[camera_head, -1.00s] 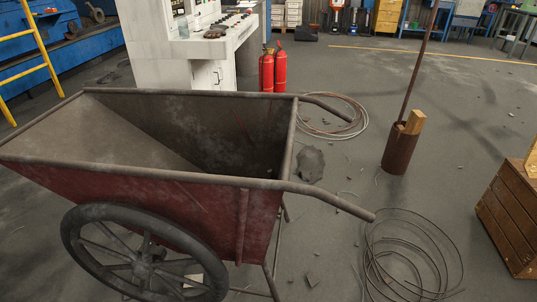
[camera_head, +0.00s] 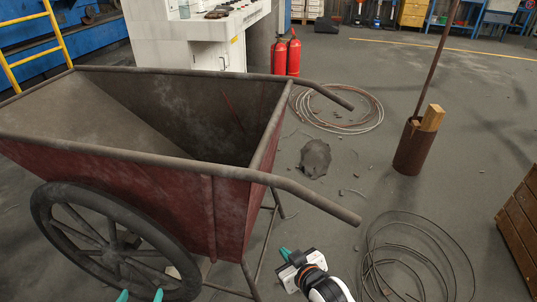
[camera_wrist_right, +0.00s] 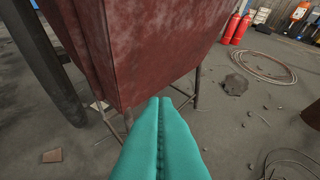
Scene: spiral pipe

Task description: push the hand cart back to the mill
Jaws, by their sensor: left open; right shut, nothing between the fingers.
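The hand cart (camera_head: 180,215) has a rusty dark-red tub, empty where I can see into it, and a spoked wheel. In the head view it fills the left and middle. Its two bare handles (camera_head: 325,204) point right, toward me. My right gripper (camera_head: 284,254) is shut and empty, below the near handle by the cart's legs. In the right wrist view its teal fingers (camera_wrist_right: 161,100) overlap the lower edge of the red tub (camera_wrist_right: 140,50); contact cannot be told. My left gripper (camera_head: 140,296) shows only two separated teal fingertips at the bottom edge, in front of the wheel.
Wire coils (camera_head: 415,255) lie on the floor at right; another coil (camera_head: 345,107) lies beyond the handles. A rusty pipe holder (camera_head: 410,148) and a wooden crate (camera_head: 522,225) stand at right. Fire extinguishers (camera_head: 286,55) stand by a white console (camera_head: 195,45). Blue machinery is upper left.

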